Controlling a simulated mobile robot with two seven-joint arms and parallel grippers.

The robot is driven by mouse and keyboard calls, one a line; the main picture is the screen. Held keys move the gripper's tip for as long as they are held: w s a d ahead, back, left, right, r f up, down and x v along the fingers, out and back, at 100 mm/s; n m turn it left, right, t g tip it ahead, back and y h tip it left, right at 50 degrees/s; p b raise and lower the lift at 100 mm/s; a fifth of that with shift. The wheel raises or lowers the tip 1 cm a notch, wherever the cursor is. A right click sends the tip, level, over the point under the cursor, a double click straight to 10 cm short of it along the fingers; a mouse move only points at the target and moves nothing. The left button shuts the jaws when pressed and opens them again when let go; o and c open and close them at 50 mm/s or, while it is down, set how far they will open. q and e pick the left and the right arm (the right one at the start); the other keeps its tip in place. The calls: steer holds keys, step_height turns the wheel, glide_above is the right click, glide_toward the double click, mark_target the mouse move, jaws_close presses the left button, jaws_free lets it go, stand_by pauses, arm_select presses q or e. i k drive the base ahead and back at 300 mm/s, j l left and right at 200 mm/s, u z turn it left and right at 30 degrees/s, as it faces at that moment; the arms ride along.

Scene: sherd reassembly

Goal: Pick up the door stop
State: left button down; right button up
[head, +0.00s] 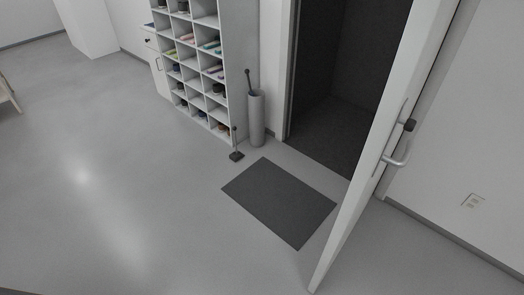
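A small dark block with a thin upright handle, which looks like the door stop (236,156), stands on the floor. It is in front of the right end of the shelf unit, just beyond the far left corner of the dark mat. Nothing touches its handle. Neither of my grippers is in view.
A dark mat (278,201) lies before the doorway. The white door (372,150) stands open at the right. A grey cylinder (257,118) holding a dark-handled item stands beside the cubby shelf (238,85). The floor (130,190) at left is clear.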

mark_target(236, 156)
steer(key=i+j+z, duration=0.45)
steer(key=i+j, duration=0.15)
steer(key=j, duration=0.2)
steer(key=i+j, duration=0.15)
steer(key=j, duration=0.15)
steer(key=i+j+z, duration=0.15)
steer(key=i+j, duration=0.2)
steer(key=j, duration=0.2)
steer(key=i+j, duration=0.2)
steer(key=j, duration=0.15)
steer(key=i+j, duration=0.2)
steer(key=j, duration=0.15)
steer(key=i+j, duration=0.2)
steer(key=j, duration=0.2)
steer(key=i+j+z, duration=0.1)
steer(key=j, duration=0.25)
steer(key=i+j, duration=0.45)
steer(key=j, duration=0.3)
